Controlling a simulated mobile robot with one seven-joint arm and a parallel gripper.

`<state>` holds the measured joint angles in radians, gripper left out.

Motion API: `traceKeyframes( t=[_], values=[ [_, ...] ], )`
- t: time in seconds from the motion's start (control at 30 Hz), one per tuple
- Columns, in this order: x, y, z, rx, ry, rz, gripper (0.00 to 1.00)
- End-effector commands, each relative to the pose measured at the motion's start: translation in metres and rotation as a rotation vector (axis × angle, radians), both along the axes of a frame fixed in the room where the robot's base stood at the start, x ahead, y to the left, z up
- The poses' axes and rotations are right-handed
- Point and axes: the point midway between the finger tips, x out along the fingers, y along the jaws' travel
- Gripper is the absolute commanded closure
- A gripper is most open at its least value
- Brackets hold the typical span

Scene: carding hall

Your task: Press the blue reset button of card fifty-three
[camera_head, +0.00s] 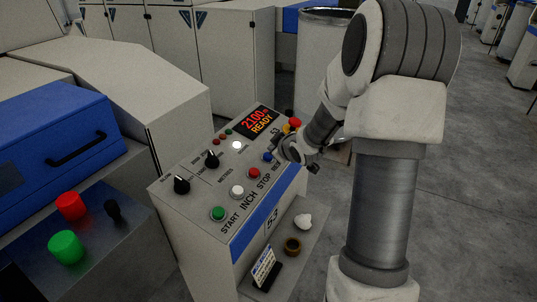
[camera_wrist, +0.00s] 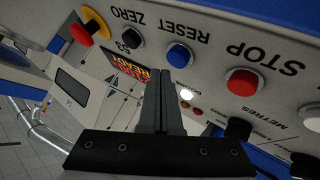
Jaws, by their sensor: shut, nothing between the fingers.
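The blue reset button (camera_head: 268,156) is on the sloping panel of card 53, between the red STOP button (camera_head: 254,172) and my gripper. In the wrist view the blue button (camera_wrist: 180,55) sits under the word RESET, just beyond and slightly right of the fingertips. My gripper (camera_head: 279,147) is shut and empty, close over the panel's upper right part. Its closed fingers (camera_wrist: 160,74) point toward the panel; contact cannot be told. The black ZERO button (camera_wrist: 131,38) is left of the blue one in the wrist view.
The panel also carries a white INCH button (camera_head: 238,191), green START button (camera_head: 218,213), black knobs and a display (camera_head: 258,121) reading 2100 READY. A red emergency stop (camera_wrist: 80,35) on yellow is near ZERO. Small items, including a white lump (camera_head: 304,221), lie on the lower shelf.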

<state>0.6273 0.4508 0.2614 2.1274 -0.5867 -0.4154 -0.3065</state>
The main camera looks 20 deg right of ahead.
Motion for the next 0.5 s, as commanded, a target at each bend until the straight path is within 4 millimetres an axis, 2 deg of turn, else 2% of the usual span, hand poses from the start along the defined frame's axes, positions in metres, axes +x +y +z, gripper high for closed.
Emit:
traceKeyframes(
  t=[0.03,0.3,0.5],
  values=[
    [-0.001,-0.001,0.008,0.000,-0.001,-0.001,1.00],
    [-0.006,-0.005,0.036,0.000,-0.001,-0.001,1.00],
    [-0.009,-0.007,0.046,0.000,0.000,0.000,1.00]
  ],
)
